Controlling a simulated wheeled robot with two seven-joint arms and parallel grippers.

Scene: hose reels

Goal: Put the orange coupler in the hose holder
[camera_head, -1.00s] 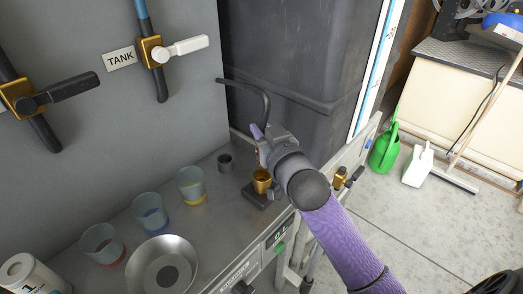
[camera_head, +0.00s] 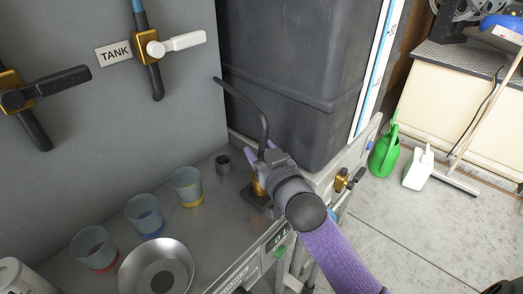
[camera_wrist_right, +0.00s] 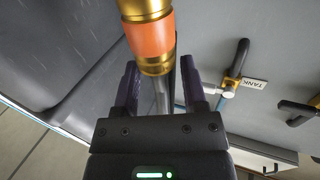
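The orange coupler (camera_wrist_right: 150,38), orange with gold parts, is between or just beyond the fingertips of my right gripper (camera_wrist_right: 158,62) in the wrist view. A dark hose runs from it between the fingers. In the head view my right gripper (camera_head: 260,151) is low over the small black stand (camera_head: 256,200) on the bench. Its purple fingers look spread on either side of the hose end. A gold part (camera_head: 258,187) shows beneath the gripper at the stand. The gripper hides the coupler there, so its seating is unclear. My left gripper is out of view.
Several tinted cups, including one on a yellow base (camera_head: 188,186), and a metal bowl (camera_head: 157,270) stand on the bench left of the gripper. A small grey cup (camera_head: 222,163) is close by. A large black tank (camera_head: 295,80) rises behind.

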